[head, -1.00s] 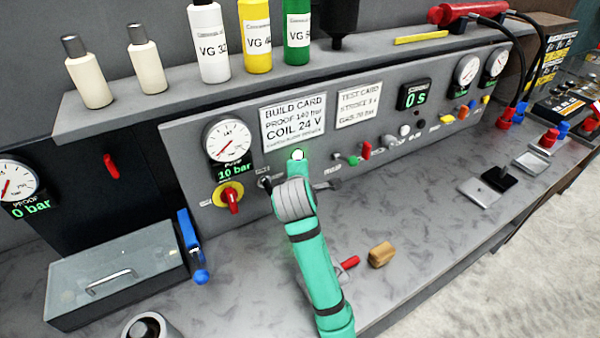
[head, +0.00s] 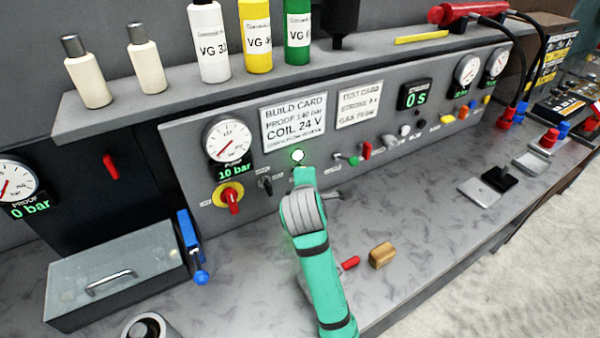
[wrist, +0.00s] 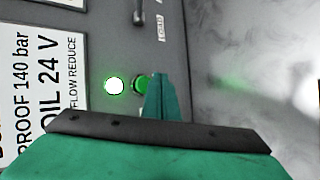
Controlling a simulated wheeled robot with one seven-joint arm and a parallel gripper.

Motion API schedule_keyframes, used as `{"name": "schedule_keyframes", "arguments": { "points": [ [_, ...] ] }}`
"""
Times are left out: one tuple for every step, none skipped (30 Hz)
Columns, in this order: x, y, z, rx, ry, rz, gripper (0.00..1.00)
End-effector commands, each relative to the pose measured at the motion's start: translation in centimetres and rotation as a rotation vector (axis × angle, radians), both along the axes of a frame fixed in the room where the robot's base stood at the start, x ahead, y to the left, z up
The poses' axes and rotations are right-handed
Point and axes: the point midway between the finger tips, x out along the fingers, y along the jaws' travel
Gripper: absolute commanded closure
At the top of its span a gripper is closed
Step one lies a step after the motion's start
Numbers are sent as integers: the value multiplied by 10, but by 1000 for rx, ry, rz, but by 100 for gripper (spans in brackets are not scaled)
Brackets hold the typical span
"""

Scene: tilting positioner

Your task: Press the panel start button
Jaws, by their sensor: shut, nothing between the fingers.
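A round green button (wrist: 142,84) is on the upright grey panel in the wrist view, partly covered by my gripper. A lit white lamp with a green glow (wrist: 114,86) is beside it; it also shows in the head view (head: 298,155), just above my gripper. My gripper (wrist: 158,95) is shut and empty, its slim green fingers in front of the panel at the button. In the head view my gripper (head: 304,175) hides the button. I cannot tell whether the fingertips touch it. The button's label is not readable.
A dark selector (head: 265,185) and a yellow-red rotary switch (head: 230,196) are left of my gripper. A tan block (head: 381,255) and red-handled tool (head: 349,263) lie on the bench.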

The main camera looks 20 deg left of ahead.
Motion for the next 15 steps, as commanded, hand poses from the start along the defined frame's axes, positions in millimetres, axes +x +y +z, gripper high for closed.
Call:
{"name": "schedule_keyframes", "arguments": {
  "points": [
    [-3, -4, 0, 2, 1, -1, 100],
    [-5, -6, 0, 1, 1, -1, 100],
    [-7, -9, -1, 1, 1, -1, 100],
    [-8, -11, -1, 1, 1, -2, 100],
    [-10, -13, 0, 1, 0, -2, 100],
    [-12, -16, 0, 0, 0, -1, 100],
    [-13, -17, 0, 0, 0, -1, 100],
    [-15, -19, 0, 0, 0, -1, 100],
    [-16, -21, 0, 1, 0, -1, 100],
    [-17, -22, 0, 1, 0, -1, 100],
    [-18, -23, 0, 1, 0, -1, 100],
    [-19, -24, 0, 1, 0, -1, 100],
    [-19, -24, 0, 1, 0, -1, 100],
    [-19, -24, 0, 0, 1, -1, 100],
    [-19, -25, 0, 0, 1, -1, 100]
  ]
}}
